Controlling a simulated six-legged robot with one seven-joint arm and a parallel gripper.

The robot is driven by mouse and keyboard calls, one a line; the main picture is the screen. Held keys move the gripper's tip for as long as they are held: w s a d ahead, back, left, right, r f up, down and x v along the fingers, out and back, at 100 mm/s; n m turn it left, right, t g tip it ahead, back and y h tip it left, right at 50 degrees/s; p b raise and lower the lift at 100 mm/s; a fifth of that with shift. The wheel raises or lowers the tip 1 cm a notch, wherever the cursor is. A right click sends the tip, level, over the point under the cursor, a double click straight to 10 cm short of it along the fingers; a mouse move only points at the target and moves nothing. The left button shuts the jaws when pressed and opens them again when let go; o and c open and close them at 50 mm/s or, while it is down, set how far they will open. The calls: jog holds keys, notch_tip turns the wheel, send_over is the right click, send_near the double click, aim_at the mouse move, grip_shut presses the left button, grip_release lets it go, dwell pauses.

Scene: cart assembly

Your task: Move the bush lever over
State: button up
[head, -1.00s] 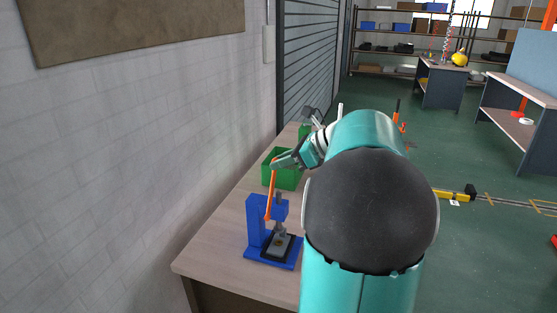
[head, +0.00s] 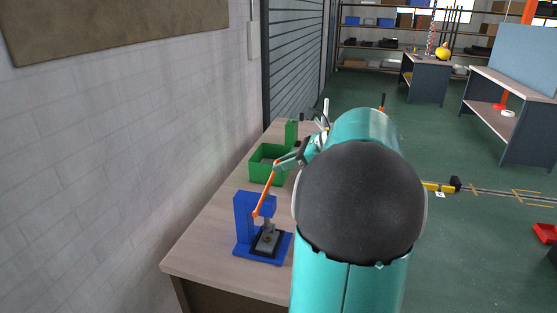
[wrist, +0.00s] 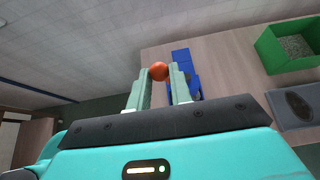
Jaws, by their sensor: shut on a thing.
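The bush press (head: 243,218) is a blue frame on a blue base, standing on the wooden bench. Its orange lever (head: 267,190) rises from the side of the frame and leans to the right at the top. My gripper (head: 281,163) is at the lever's upper end. In the wrist view, the lever's round orange knob (wrist: 159,71) sits between the two fingertips of my gripper (wrist: 160,76), which are shut on it. Part of the blue press (wrist: 181,58) shows behind the fingers there. My arm hides the bench to the right of the press.
A green bin (head: 256,173) stands on the bench behind the press; its rim also shows in the wrist view (wrist: 270,54). A grey item with a dark oval (wrist: 298,104) lies near it. A white wall (head: 120,150) runs along the left. Bare bench (head: 205,250) lies left of the press.

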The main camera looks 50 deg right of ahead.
jog(key=shift+s+d+f, duration=0.2)
jog(key=shift+s+d, duration=0.1)
jog(key=shift+s, duration=0.25)
jog(key=shift+s, duration=0.1)
jog(key=shift+s+d+f, duration=0.4)
jog(key=shift+s+f, duration=0.1)
jog(key=shift+s, duration=0.2)
jog(key=shift+s+d+f, duration=0.35)
jog(key=shift+s+f, duration=0.2)
jog(key=shift+s, duration=0.1)
jog(key=shift+s+d+f, duration=0.4)
jog(key=shift+s+f, duration=0.1)
jog(key=shift+s, duration=0.2)
jog(key=shift+s+d+f, duration=0.25)
jog(key=shift+s+f, duration=0.3)
jog(key=shift+f, duration=0.2)
jog(key=shift+s+d+f, duration=0.3)
jog(key=shift+s+f, duration=0.25)
jog(key=shift+f, duration=0.15)
jog(key=shift+s+d+f, duration=0.25)
jog(key=shift+s+f, duration=0.3)
jog(key=shift+f, duration=0.2)
